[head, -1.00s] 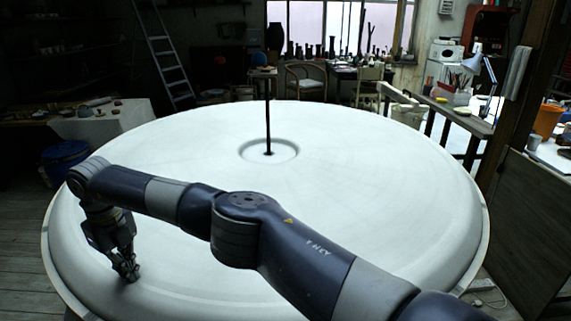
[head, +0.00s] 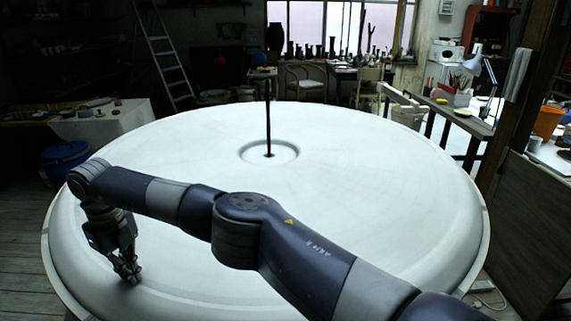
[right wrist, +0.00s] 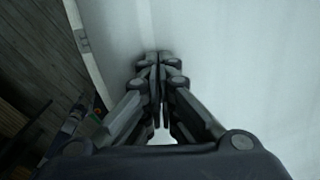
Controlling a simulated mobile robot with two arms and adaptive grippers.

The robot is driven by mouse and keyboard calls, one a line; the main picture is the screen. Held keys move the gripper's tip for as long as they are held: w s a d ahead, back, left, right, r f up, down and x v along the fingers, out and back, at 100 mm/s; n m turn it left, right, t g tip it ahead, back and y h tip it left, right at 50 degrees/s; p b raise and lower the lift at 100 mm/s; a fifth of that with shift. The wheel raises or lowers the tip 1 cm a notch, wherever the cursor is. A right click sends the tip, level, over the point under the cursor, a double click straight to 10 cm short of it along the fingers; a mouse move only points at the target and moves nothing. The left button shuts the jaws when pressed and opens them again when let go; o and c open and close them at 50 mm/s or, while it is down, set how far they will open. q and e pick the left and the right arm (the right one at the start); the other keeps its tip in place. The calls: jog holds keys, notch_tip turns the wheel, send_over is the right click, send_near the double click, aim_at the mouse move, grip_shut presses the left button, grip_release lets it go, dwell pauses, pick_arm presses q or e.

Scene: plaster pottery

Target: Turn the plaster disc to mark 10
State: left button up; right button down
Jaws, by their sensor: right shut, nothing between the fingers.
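The large white plaster disc (head: 350,215) fills the middle of the head view, with a dark upright rod (head: 268,120) rising from a ringed hollow at its centre. My right arm reaches across the disc from the lower right. My right gripper (head: 130,275) is shut and empty, pointing down at the disc's near left rim. In the right wrist view the closed fingers (right wrist: 158,70) lie against or just over the white surface; I cannot tell whether they touch. No readable mark numbers show on the disc. My left gripper is not in view.
A blue tub (head: 65,160) and a cloth-covered table (head: 105,122) stand to the left. A ladder (head: 165,55) is behind. A wooden post (head: 515,110) and a workbench (head: 455,112) stand to the right. The disc's top is clear except for the rod.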

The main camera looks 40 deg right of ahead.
jog(key=shift+r+p, duration=1.8)
jog(key=shift+r, duration=1.35)
